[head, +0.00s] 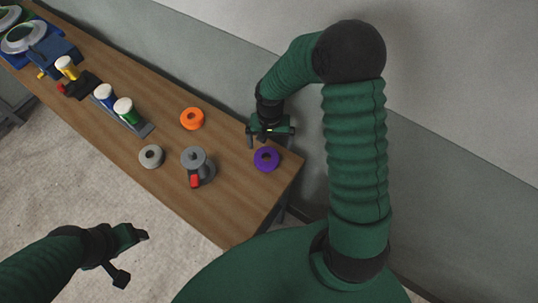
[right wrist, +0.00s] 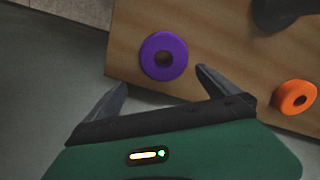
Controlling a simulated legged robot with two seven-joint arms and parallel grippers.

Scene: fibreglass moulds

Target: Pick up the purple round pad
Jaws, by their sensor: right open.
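The purple round pad (head: 266,159) lies flat on the wooden table near its right end. It is a ring with a hole in its middle. It also shows in the right wrist view (right wrist: 164,41), ahead of the fingers. My right gripper (head: 268,143) is open and empty, just behind the pad in the head view. In the right wrist view its fingers (right wrist: 162,82) are spread apart, with the pad beyond the gap between them. My left gripper (head: 134,256) hangs over the floor in front of the table, with its two fingers apart and nothing between them.
An orange ring (head: 192,118), a grey ring (head: 151,156) and a grey tool with a red part (head: 196,166) stand on the wooden table (head: 232,212). White-topped cups (head: 124,108) and blue equipment (head: 52,50) are farther left. The wall runs behind the table.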

